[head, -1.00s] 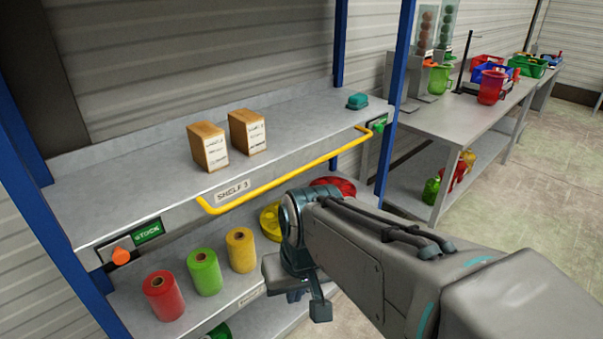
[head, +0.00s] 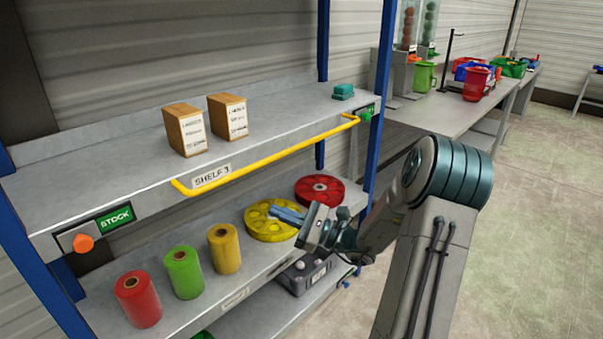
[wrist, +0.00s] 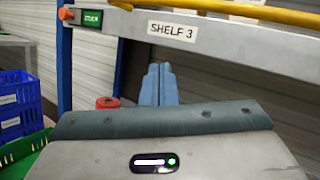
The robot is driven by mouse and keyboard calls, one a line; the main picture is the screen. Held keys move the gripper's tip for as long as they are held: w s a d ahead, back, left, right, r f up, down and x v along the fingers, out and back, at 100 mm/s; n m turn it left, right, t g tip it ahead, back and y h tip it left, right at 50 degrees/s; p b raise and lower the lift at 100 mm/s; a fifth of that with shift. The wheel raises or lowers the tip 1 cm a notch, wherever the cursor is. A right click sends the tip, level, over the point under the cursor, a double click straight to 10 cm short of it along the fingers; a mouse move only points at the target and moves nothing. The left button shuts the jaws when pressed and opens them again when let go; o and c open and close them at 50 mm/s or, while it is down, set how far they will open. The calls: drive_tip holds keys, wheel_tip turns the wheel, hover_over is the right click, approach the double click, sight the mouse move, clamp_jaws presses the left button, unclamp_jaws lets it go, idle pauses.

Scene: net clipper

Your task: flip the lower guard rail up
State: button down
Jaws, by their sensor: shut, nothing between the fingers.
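The only guard rail I see is a yellow bar (head: 270,155) along the front edge of the shelf labelled SHELF 3. It also crosses the top right of the wrist view (wrist: 240,10). My gripper (head: 275,212) is below the rail, apart from it, in front of the lower shelf with the spools. Its blue fingers point left toward the shelf and overlap the yellow reel in the picture. In the wrist view the fingers (wrist: 158,83) are together and empty, below the SHELF 3 label.
Two boxes (head: 208,122) and a teal item (head: 343,92) stand on the upper shelf (head: 90,150). Red, green and yellow spools (head: 184,273), a yellow reel (head: 262,224) and a red reel (head: 320,188) are below. A blue post (head: 385,80) stands at the right end.

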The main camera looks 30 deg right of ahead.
drive_tip(key=w+d+f+m+t+h+b, duration=0.1)
drive_tip(key=d+f+m+t+h, duration=0.2)
drive_tip(key=d+m+t+h, duration=0.5)
drive_tip(key=d+m+t, duration=0.1)
drive_tip(key=d, duration=0.4)
drive_tip(key=shift+w+d+t, duration=0.15)
drive_tip(key=shift+d+t, duration=0.15)
drive_tip(key=shift+f, duration=0.1)
drive_tip(key=s+r+p+x, duration=0.1)
drive_tip(key=r+x, duration=0.1)
drive_tip(key=x, duration=1.1)
drive_tip(key=shift+s+d, duration=0.2)
drive_tip(key=shift+s, duration=0.05)
drive_tip(key=shift+d+r+p, duration=0.1)
drive_tip(key=shift+r+p, duration=0.05)
drive_tip(key=shift+p, duration=0.25)
